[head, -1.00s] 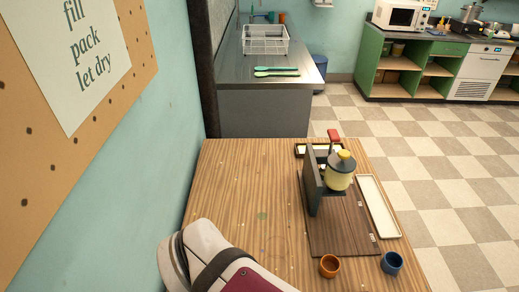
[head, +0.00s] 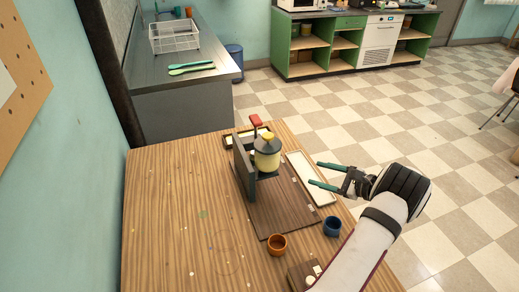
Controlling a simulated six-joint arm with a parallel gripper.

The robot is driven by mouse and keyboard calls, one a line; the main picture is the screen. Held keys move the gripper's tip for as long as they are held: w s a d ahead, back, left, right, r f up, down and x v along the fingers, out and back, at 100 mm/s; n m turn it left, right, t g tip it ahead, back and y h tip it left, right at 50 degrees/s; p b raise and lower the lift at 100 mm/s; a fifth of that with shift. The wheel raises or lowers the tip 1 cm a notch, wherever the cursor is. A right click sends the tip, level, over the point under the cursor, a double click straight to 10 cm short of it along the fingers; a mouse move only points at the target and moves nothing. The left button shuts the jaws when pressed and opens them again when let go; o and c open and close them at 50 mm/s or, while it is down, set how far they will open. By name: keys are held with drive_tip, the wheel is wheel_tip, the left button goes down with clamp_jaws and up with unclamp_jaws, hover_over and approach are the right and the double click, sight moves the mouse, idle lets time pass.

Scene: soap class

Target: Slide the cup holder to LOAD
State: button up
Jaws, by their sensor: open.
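A dark press-like stand (head: 243,165) rises from a brown wooden board (head: 270,222) on the table. Small pale marks lie on the board, too small to read, so I cannot make out the word LOAD. I cannot clearly tell which part is the cup holder. My gripper (head: 314,174) has teal fingers spread apart and empty. It points left, over or near the pale tray, right of the jar and apart from it.
A long pale tray (head: 311,178) lies right of the board. An orange cup (head: 277,244) and a blue cup (head: 332,227) stand at the front. A dark block with pale tops (head: 300,277) sits nearer. The left tabletop (head: 165,215) is mostly clear.

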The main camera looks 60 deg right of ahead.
drive_tip(key=w+d+f+m, duration=0.2)
drive_tip(key=w+d+f, duration=0.1)
drive_tip(key=w, duration=0.3)
drive_tip(key=w+d+f+m, duration=0.2)
drive_tip(key=w+d, duration=0.2)
drive_tip(key=w, duration=0.2)
drive_tip(key=w+d+f+m+g+h, duration=0.1)
drive_tip(key=w+d+f+m, duration=0.2)
drive_tip(key=w, duration=0.3)
drive_tip(key=shift+d+f, duration=0.35)
drive_tip(key=shift+d, duration=0.15)
drive_tip(key=shift+c, duration=0.4)
drive_tip(key=shift+s, duration=0.1)
clamp_jaws()
